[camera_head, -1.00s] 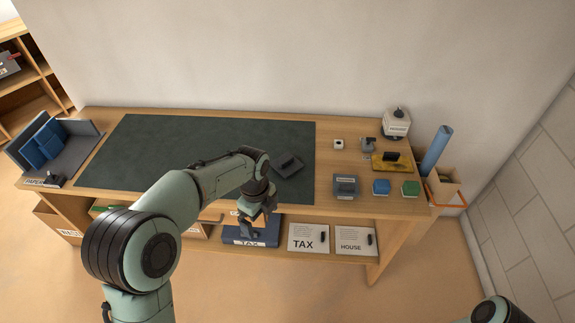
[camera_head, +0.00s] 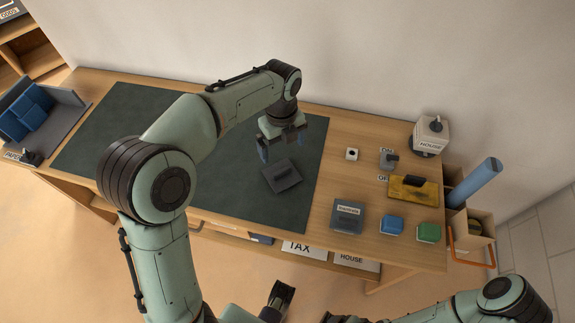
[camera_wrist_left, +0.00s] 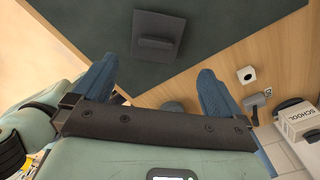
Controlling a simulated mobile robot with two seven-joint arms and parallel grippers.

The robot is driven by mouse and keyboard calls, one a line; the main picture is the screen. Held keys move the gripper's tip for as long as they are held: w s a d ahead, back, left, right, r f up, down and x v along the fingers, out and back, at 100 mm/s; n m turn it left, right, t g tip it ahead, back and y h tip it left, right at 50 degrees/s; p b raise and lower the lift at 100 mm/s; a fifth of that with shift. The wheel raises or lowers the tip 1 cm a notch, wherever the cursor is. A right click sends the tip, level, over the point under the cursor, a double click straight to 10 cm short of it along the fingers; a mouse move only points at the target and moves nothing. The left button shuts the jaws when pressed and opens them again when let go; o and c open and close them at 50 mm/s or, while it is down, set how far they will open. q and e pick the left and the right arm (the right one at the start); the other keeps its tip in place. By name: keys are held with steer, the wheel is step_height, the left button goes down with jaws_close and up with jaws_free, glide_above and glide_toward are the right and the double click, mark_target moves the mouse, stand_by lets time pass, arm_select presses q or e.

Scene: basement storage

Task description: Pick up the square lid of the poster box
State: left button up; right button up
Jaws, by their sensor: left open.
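The square lid (camera_head: 281,176) is a dark grey plate with a raised bar handle. It lies flat on the dark mat, near the mat's right side. In the left wrist view the lid (camera_wrist_left: 157,22) shows at top centre, beyond the fingers. My left gripper (camera_head: 283,146) is open and empty, with blue fingers. It is above the mat, just behind the lid in the head view and apart from it. Part of my right arm (camera_head: 450,308) shows at the bottom right; its gripper is not clearly visible.
Right of the mat stand a labelled grey box (camera_head: 347,217), a blue block (camera_head: 392,225), a green block (camera_head: 428,233) and a yellow tray (camera_head: 413,198). A blue tube (camera_head: 474,184) rises beside the table. Blue folders (camera_head: 31,108) stand at far left. The mat around the lid is clear.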

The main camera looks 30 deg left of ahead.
arm_select(q)
steer(key=b, duration=0.1)
glide_above(282, 171)
step_height(282, 171, down, 6)
steer(key=shift+w+f, duration=0.1)
steer(key=shift+w, duration=0.05)
steer(key=shift+f+b, duration=0.5)
steer(key=shift+f, duration=2.35)
steer(key=c, duration=0.6)
